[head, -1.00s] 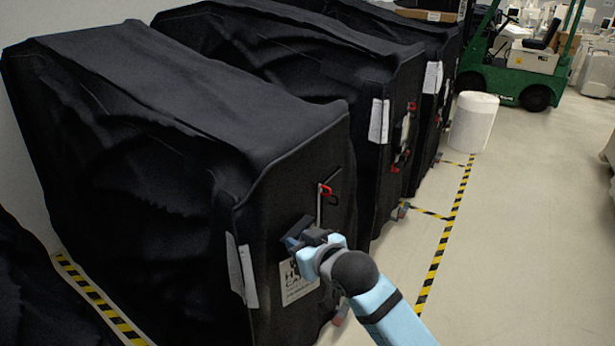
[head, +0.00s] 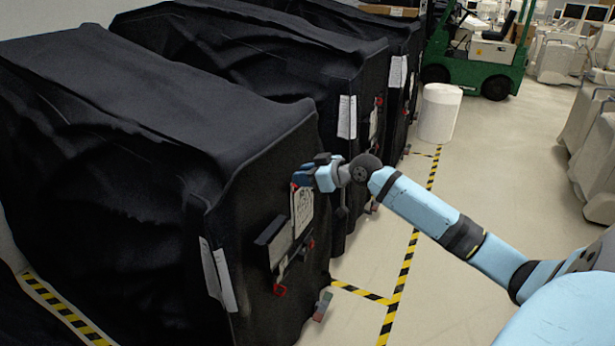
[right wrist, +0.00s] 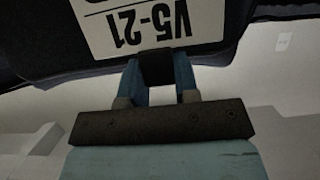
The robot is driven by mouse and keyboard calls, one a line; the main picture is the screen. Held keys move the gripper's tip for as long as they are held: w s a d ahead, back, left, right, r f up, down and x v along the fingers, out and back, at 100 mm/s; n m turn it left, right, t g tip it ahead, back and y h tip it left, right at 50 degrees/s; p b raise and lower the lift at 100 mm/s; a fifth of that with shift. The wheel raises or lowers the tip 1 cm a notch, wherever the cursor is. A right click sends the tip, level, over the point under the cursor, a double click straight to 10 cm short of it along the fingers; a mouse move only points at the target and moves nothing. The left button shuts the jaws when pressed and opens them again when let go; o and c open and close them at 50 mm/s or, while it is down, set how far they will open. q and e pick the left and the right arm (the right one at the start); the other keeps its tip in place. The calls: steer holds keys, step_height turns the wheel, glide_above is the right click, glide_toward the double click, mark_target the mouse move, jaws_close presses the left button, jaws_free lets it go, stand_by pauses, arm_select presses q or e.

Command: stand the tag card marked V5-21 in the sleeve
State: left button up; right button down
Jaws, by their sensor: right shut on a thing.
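The tag card (head: 302,208) is a white printed sheet in front of the near cart's black end face. My right gripper (head: 312,175) is shut on its top edge, and the card hangs below. In the right wrist view the card (right wrist: 150,27) shows V5-21 upside down. There the fingers (right wrist: 155,75) close together at a dark piece by its edge. A dark flap-like piece (head: 270,230) on the end face, left of and below the card, may be the sleeve; its opening cannot be made out. My left gripper is not in view.
The near cart (head: 130,150) is under a black cover, with white papers (head: 218,275) at its corner. Red-ended fittings (head: 280,289) stick out below the flap. More covered carts, a white drum (head: 439,113) and a green forklift (head: 475,60) stand behind.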

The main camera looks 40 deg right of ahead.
steer(key=shift+r+b+x, duration=0.2)
steer(key=shift+b+x, duration=0.05)
steer(key=shift+x, duration=1.25)
steer(key=shift+r+b+x, duration=0.2)
steer(key=shift+b+x, duration=0.05)
steer(key=shift+x, duration=1.25)
steer(key=shift+r+b+x, duration=0.25)
steer(key=shift+x, duration=1.25)
steer(key=shift+w+a+f, duration=0.25)
steer(key=shift+w, duration=0.05)
steer(key=shift+f+b, duration=1.25)
steer(key=shift+f, duration=0.25)
steer(key=shift+f+b, duration=2.35)
steer(key=shift+f, duration=1.45)
steer(key=shift+f+b, duration=0.8)
steer(key=shift+f, duration=0.05)
steer(key=c, duration=0.8)
jaws_free()
